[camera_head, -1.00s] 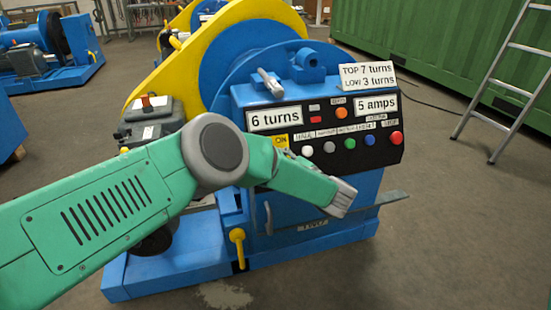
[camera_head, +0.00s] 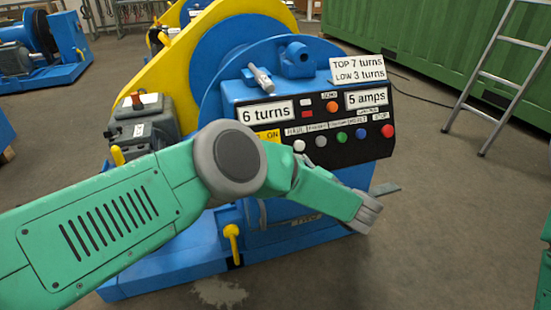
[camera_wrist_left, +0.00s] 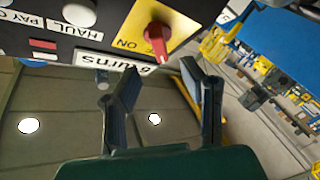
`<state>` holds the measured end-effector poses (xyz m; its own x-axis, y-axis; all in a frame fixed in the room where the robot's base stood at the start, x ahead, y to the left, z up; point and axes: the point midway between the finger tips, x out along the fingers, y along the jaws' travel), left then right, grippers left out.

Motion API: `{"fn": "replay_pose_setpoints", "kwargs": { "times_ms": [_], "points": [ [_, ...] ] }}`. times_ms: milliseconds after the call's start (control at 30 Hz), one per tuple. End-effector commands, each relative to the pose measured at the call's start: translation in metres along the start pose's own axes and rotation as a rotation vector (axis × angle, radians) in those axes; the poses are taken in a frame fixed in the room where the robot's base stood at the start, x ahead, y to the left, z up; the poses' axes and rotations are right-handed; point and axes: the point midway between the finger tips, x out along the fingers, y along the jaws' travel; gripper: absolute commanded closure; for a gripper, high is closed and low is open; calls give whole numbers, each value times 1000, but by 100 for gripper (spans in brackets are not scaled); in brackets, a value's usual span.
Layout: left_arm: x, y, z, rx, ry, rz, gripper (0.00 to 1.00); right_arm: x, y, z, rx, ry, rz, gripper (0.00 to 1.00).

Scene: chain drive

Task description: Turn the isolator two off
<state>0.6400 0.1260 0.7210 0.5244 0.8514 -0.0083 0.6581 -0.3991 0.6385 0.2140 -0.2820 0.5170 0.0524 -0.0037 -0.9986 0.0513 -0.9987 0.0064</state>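The isolator's red rotary knob (camera_wrist_left: 157,38) sits on a yellow plate marked ON, at the top of the left wrist view, where the panel appears upside down. The knob's handle points towards my gripper. In the head view the yellow plate (camera_head: 267,135) shows in part on the panel's left side, and my left arm hides the knob. My left gripper (camera_wrist_left: 160,88) has its two dark fingers apart and empty, just below the knob in the wrist view, with no contact visible. The head view does not clearly show these fingers. My right gripper is out of view.
The black panel (camera_head: 352,149) carries several coloured buttons and readouts of 6 turns and 5 amps. A yellow lever (camera_head: 232,240) stands low on the blue machine. A ladder (camera_head: 497,75) leans at the right. Open floor lies right of the machine.

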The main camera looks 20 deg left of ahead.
Motion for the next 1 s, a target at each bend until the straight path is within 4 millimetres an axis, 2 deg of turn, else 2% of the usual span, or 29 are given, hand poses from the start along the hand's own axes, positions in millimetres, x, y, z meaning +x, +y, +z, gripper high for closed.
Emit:
{"fn": "replay_pose_setpoints", "kwargs": {
  "times_ms": [100,300,800,1000],
  "points": [
    [-21,0,1,0,-1,0,64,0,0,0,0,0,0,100],
    [-37,-1,1,0,0,-1,64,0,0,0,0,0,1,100],
    [-39,0,2,3,-5,6,64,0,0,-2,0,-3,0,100],
    [-36,2,16,68,-113,171,64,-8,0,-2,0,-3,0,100]
  ]
}}
